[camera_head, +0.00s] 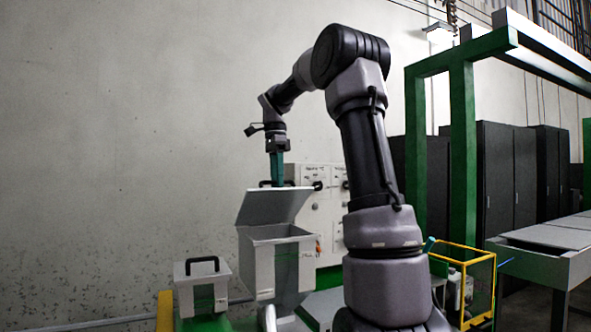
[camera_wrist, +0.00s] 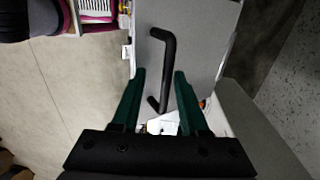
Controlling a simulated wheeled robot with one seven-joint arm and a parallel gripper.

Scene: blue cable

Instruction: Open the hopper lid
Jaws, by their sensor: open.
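The hopper (camera_head: 278,262) is a pale grey box. Its grey lid (camera_head: 272,207) is raised and tilted up at the back, leaving a gap above the box. The lid's black handle (camera_head: 265,184) is near its upper edge. My gripper (camera_head: 276,182) points down at this edge with its green fingers. In the wrist view my gripper (camera_wrist: 160,74) is open, with the lid (camera_wrist: 198,58) ahead. The black handle (camera_wrist: 168,65) there runs lengthwise, its near end between the fingers in the picture. Contact cannot be told.
A smaller grey box (camera_head: 202,291) with a black handle stands at left. A pale control panel (camera_head: 325,205) is behind the hopper. A yellow frame (camera_head: 478,262) and green posts (camera_head: 462,150) stand at right. The wall side at left is clear.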

